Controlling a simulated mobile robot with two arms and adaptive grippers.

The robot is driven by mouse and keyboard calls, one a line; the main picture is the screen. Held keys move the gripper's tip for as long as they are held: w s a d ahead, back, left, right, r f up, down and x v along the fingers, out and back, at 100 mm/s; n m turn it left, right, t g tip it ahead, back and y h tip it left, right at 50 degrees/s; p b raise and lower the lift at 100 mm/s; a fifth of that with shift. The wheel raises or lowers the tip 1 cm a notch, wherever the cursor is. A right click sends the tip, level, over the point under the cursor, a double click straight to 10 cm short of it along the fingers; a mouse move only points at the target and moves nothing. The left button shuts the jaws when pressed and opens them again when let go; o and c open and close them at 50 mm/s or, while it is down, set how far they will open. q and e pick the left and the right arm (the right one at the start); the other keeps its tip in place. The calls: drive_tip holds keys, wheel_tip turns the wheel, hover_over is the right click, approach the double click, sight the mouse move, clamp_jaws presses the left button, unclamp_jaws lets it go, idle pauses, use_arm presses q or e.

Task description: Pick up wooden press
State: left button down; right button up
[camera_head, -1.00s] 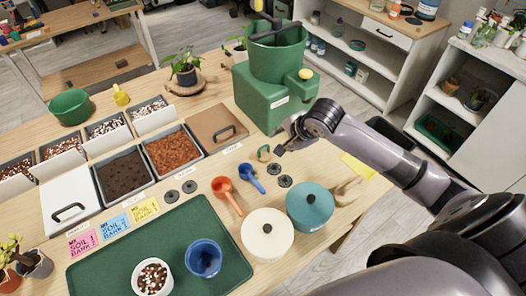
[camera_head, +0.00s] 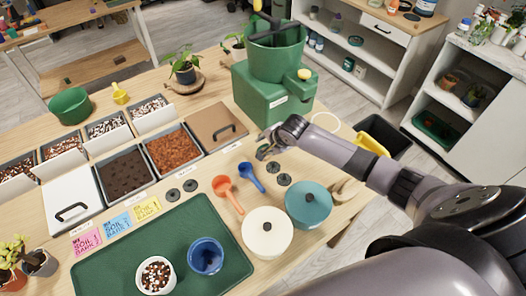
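My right gripper (camera_head: 265,150) is low over the table, just in front of the green machine. A small tan and green object at that spot is mostly hidden by the gripper; I cannot tell whether the fingers are closed on it. A pale wooden piece (camera_head: 347,188) lies partly under my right arm, to the right of the teal lidded pot (camera_head: 308,205). I cannot tell for certain which of these is the wooden press. My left gripper is not in view.
The green machine with its bucket (camera_head: 270,95) stands behind the gripper. An orange scoop (camera_head: 228,192), a blue scoop (camera_head: 251,178), dark discs (camera_head: 279,180) and a cream lidded pot (camera_head: 267,232) are in front. Soil bins (camera_head: 172,151) and a green tray (camera_head: 120,262) fill the left.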

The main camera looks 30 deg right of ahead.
drive_tip(key=shift+w+f, duration=0.1)
drive_tip(key=shift+f, duration=0.15)
clamp_jaws()
idle(0.8)
